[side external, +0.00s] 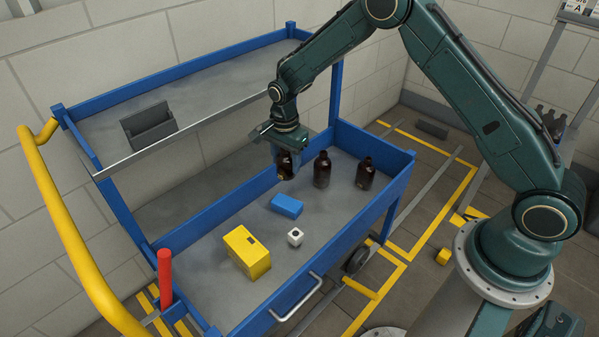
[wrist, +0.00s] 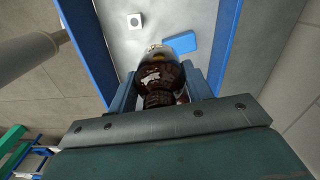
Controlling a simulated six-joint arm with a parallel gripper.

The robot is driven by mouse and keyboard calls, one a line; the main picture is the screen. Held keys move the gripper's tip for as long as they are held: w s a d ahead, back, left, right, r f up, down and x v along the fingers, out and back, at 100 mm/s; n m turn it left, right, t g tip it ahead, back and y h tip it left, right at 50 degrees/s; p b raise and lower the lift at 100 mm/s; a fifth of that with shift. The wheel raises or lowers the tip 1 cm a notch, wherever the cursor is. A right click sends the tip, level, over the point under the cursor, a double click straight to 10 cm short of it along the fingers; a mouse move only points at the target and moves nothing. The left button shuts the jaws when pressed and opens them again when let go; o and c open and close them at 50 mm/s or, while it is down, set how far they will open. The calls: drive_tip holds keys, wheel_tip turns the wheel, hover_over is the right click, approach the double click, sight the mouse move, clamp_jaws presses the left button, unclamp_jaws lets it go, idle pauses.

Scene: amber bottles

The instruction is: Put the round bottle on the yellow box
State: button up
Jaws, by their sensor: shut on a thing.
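My gripper (side external: 286,152) is shut on a dark amber bottle with a rounded body, taken as the round bottle (side external: 285,168), and holds it over the back part of the cart's lower tray. In the wrist view the round bottle (wrist: 158,76) sits between the two fingers, its ribbed neck toward the gripper body. Whether its base touches the tray is hard to tell. The yellow box (side external: 246,252) lies on the tray toward the front left, apart from the gripper, with a small dark mark on its top. Its top looks clear.
Two other amber bottles stand upright right of my gripper: one near (side external: 321,171), one farther right (side external: 365,174). A blue block (side external: 286,206) and a white cube (side external: 295,237) lie between the held bottle and yellow box. Blue rails (side external: 375,150) edge the tray; an upper shelf (side external: 200,82) stands behind.

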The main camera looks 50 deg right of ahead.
drive_tip(key=a+r+n, duration=0.1)
drive_tip(key=a+r, duration=0.1)
drive_tip(key=a, duration=0.6)
drive_tip(key=a+r+n, duration=0.1)
drive_tip(key=a+r, duration=0.2)
drive_tip(key=a, duration=0.6)
drive_tip(key=shift+s+r+n, duration=0.15)
drive_tip(key=shift+r+n, duration=0.05)
drive_tip(key=shift+n, duration=0.2)
drive_tip(key=shift+a+f, duration=0.1)
hover_over(245, 244)
wheel_tip(245, 244, down, 20)
drive_tip(key=shift+s+r, duration=0.1)
drive_tip(key=o, duration=1)
wheel_tip(245, 244, up, 12)
drive_tip(key=shift+r, duration=0.1)
